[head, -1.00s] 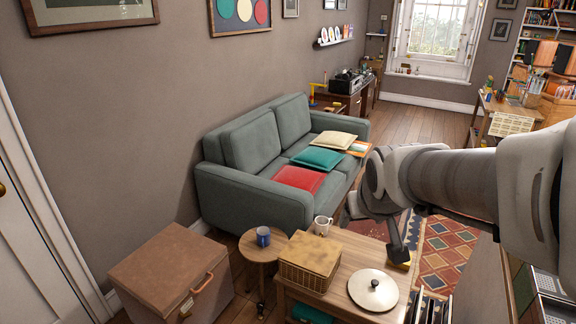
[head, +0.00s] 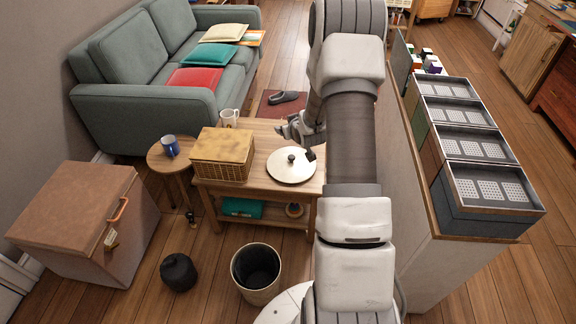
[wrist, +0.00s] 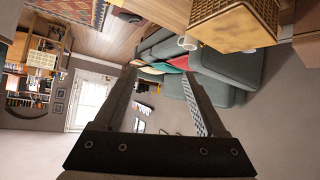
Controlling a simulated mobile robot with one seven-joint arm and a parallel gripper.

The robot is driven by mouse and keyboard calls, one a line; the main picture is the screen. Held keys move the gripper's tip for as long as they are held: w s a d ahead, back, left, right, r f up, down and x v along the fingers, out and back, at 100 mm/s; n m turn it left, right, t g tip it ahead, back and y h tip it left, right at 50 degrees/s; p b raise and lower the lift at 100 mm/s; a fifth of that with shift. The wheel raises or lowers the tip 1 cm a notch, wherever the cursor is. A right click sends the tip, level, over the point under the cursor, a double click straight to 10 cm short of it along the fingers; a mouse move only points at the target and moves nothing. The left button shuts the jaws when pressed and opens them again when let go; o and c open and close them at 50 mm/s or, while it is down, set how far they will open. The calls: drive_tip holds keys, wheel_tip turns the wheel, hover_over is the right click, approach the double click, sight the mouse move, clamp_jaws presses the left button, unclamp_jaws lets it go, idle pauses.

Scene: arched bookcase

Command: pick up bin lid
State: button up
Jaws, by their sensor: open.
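The bin lid (head: 291,165) is a round, pale disc with a dark knob. It lies flat on the wooden coffee table (head: 262,187), toward its right end, with the knob up. My gripper (head: 297,133) is above and just behind the lid in the head view, apart from its knob. In the wrist view my gripper (wrist: 158,75) has its two fingers spread with nothing between them. The lid does not show in the wrist view. An open, empty-looking bin (head: 256,275) stands on the floor in front of the table.
A wicker box (head: 222,155) and a white mug (head: 229,118) stand left of the lid. A side table (head: 172,165) holds a blue mug (head: 170,146). A dark round object (head: 178,272) sits on the floor near the bin. A low cabinet with trays (head: 490,190) stands right of my arm.

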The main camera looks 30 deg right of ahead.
wheel_tip(320, 180, down, 13)
drive_tip(key=s+d+t+b, duration=0.1)
drive_tip(key=s+d+b, duration=0.1)
drive_tip(key=d, duration=0.1)
drive_tip(key=m+t+b, duration=0.1)
drive_tip(key=m+b, duration=0.1)
approach(293, 160)
drive_tip(key=b+x, duration=0.2)
drive_tip(key=x, duration=0.1)
drive_tip(key=b+x, duration=0.1)
drive_tip(key=x, duration=0.1)
drive_tip(key=shift+w+a+r, duration=0.2)
drive_tip(key=shift+a+r, duration=0.05)
drive_tip(key=shift+a, duration=0.1)
drive_tip(key=shift+w+d+f+b, duration=0.15)
drive_tip(key=shift+w+b, duration=0.15)
drive_tip(key=shift+w, duration=0.25)
drive_tip(key=b+x, duration=0.1)
drive_tip(key=x, duration=0.1)
drive_tip(key=b+x, duration=0.1)
drive_tip(key=x, duration=0.1)
drive_tip(key=shift+s+d+f, duration=0.1)
drive_tip(key=shift+d+f, duration=0.15)
drive_tip(key=shift+f, duration=0.05)
drive_tip(key=shift+w+d+b, duration=0.15)
drive_tip(key=shift+w+b, duration=0.2)
drive_tip(key=shift+w, duration=0.2)
clamp_jaws()
